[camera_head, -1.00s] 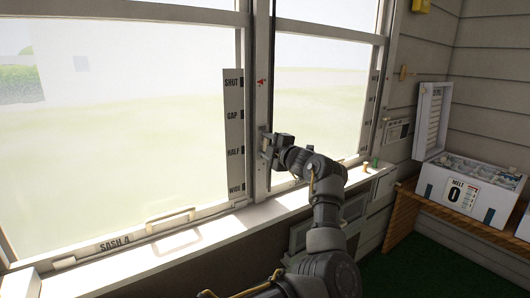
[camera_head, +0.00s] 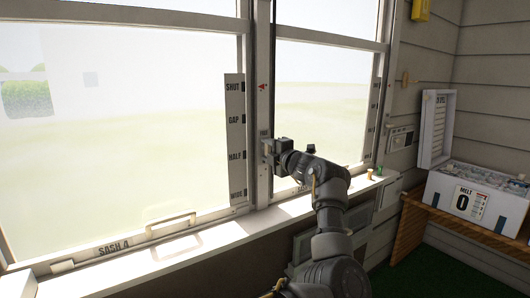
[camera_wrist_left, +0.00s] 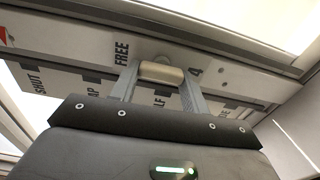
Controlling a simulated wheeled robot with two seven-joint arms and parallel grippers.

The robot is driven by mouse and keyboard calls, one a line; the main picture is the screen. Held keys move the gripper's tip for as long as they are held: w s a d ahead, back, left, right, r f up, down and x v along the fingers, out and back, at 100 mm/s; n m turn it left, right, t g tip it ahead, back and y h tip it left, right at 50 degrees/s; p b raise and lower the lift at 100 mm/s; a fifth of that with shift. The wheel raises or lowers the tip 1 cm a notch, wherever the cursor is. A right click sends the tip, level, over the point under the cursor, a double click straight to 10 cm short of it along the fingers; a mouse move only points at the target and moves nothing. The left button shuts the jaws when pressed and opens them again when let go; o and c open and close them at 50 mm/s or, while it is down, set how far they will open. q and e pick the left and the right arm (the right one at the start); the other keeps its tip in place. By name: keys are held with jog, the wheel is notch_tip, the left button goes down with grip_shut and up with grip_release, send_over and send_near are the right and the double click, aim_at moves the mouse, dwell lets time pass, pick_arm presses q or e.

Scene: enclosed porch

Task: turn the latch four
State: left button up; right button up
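Latch four (camera_wrist_left: 161,73) is a pale rounded knob on the window's upright frame, between the printed word FREE and the figure 4. My left gripper (camera_wrist_left: 159,80) has one finger at each end of the knob, with no clear gap on either side, so it looks shut on it. In the head view the left gripper (camera_head: 270,147) is at the upright post, and the latch (camera_head: 266,147) is small and partly covered there. My right gripper is out of view.
The sash (camera_head: 113,249) marked SASH 4 has a pale handle (camera_head: 171,222) above the white sill. A scale board (camera_head: 235,140) reads SHUT, GAP, HALF, WIDE. A white box (camera_head: 436,192) marked MELT 0 stands on a wooden bench at the right. Small pegs (camera_head: 370,174) stand on the sill.

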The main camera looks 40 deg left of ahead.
pick_arm(q)
jog(key=o, duration=0.4)
jog(key=shift+w+d, duration=0.45)
jog(key=shift+d, duration=0.2)
jog(key=shift+o, duration=0.2)
jog(key=shift+s+a, duration=0.3)
jog(key=shift+a, duration=0.2)
jog(key=shift+d+f, duration=0.1)
jog(key=shift+d, duration=0.1)
jog(key=b+v, duration=0.2)
jog(key=v, duration=0.8)
jog(key=shift+d, duration=0.3)
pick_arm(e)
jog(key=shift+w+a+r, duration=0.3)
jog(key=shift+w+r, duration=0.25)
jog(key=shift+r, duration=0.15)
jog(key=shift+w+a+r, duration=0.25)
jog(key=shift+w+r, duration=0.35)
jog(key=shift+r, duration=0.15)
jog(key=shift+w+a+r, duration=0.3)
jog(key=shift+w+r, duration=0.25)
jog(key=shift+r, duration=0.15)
